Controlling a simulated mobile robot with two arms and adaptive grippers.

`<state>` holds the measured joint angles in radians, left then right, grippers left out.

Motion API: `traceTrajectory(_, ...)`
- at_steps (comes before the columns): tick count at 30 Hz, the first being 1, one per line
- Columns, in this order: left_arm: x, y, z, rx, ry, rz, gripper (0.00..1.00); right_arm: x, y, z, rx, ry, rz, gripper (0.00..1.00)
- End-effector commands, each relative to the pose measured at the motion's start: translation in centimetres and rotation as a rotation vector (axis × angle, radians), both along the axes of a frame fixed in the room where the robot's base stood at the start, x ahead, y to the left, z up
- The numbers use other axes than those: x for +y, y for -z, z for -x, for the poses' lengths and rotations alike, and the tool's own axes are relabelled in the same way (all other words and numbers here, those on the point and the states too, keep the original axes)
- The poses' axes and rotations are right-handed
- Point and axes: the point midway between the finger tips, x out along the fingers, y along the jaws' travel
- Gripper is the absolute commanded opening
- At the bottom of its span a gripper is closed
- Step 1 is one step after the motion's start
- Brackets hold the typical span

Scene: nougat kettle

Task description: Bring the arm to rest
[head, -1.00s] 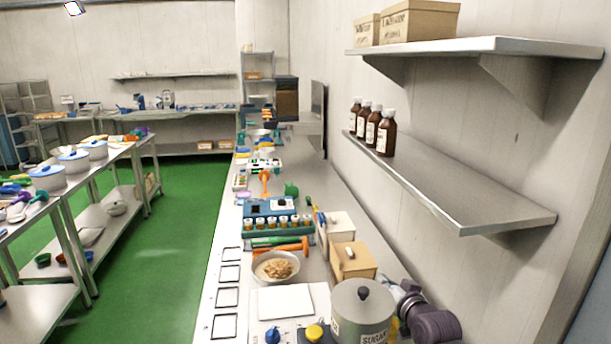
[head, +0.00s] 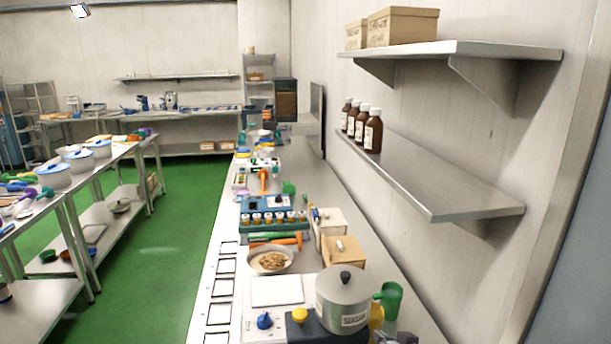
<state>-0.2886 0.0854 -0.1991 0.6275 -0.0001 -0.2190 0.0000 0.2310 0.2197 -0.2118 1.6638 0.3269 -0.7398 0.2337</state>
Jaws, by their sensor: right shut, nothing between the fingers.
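My right gripper (head: 398,338) shows only as a small dark piece at the bottom edge of the head view, right of the lidded grey pot. It is shut and empty, and most of it and its arm are out of the picture. My left gripper is not in view. The grey pot (head: 340,303) has a dark lid knob and a label reading SUGAR. It stands near the front of the long counter (head: 312,262).
A green mug (head: 392,298) stands right of the pot. A white scale (head: 277,291) and a bowl of nuts (head: 271,260) are to its left. A wall shelf (head: 440,185) with brown bottles (head: 373,132) overhangs the counter's right side. The green floor (head: 175,255) at left is clear.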

Motion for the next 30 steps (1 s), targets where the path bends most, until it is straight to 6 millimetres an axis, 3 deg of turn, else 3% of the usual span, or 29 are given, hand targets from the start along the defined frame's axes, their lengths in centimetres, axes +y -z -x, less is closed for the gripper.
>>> traceTrajectory(5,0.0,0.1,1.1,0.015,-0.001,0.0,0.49,0.7,3.9,7.3,0.142,-0.038,0.086,0.0)
traceTrajectory(9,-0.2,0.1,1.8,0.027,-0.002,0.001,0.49,0.6,6.6,15.7,0.299,-0.072,0.184,0.0)
traceTrajectory(15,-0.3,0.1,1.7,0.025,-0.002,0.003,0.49,-0.6,7.7,24.7,0.47,-0.096,0.284,0.0)
traceTrajectory(24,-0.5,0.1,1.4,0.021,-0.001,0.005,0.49,-2.2,7.1,33.4,0.643,-0.109,0.365,0.0)
traceTrajectory(30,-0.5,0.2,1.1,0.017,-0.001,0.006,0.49,-3.0,6.8,37.4,0.729,-0.113,0.401,0.0)
